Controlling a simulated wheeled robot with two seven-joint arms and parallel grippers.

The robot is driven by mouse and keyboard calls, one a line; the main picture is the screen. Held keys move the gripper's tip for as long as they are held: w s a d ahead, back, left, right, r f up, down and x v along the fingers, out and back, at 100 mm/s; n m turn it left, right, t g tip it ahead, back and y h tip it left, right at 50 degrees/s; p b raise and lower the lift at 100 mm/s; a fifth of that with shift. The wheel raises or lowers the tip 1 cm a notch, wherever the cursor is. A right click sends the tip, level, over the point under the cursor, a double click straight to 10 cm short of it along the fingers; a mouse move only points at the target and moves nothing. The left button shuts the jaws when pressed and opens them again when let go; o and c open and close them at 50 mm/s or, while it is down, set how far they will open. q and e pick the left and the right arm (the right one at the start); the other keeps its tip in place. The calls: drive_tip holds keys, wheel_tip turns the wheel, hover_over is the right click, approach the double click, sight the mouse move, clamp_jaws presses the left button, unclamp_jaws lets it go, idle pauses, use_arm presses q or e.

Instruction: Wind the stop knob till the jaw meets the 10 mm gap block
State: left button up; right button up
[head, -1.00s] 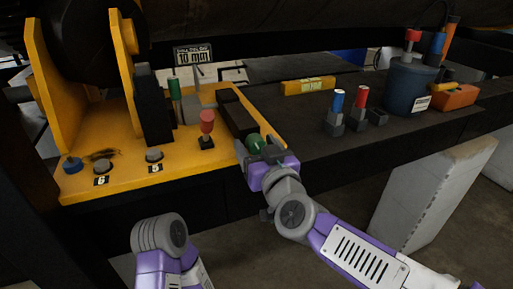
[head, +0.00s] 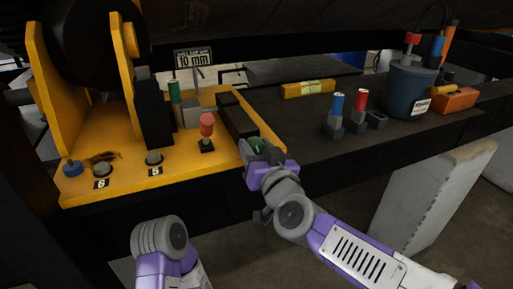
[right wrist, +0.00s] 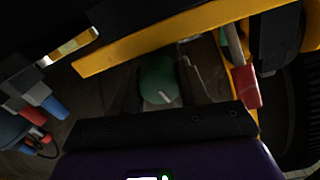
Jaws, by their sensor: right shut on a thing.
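The green stop knob (head: 257,143) is at the front right edge of the yellow base plate, by the end of a long black block (head: 237,115). My right gripper (head: 260,150) is shut on the knob. In the right wrist view the knob (right wrist: 158,80) shows a white mark and sits between the fingers. A sign reading 10 mm (head: 193,58) stands at the back. A pale grey block (head: 191,116) lies left of the black block; I cannot tell whether they touch or which part is the jaw. My left arm shows at the bottom; its gripper is out of view.
A red-tipped lever (head: 207,125) and a green-handled post (head: 175,92) stand left of the knob. To the right are a yellow level (head: 308,88), blue and red handled tools (head: 337,103), a dark pot (head: 411,90) and an orange box (head: 455,97).

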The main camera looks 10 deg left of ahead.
sight(258, 151)
drive_tip(key=shift+m, duration=0.5)
drive_tip(key=o, duration=1.1)
drive_tip(key=shift+c, duration=0.2)
drive_tip(key=shift+s, duration=0.1)
drive_tip(key=p+v, duration=0.1)
drive_tip(key=v, duration=0.5)
drive_tip(key=shift+s+d+r, duration=0.1)
drive_tip(key=shift+s+d, duration=0.1)
drive_tip(key=shift+s, duration=0.1)
drive_tip(key=shift+s+d, duration=0.2)
drive_tip(key=shift+s, duration=0.15)
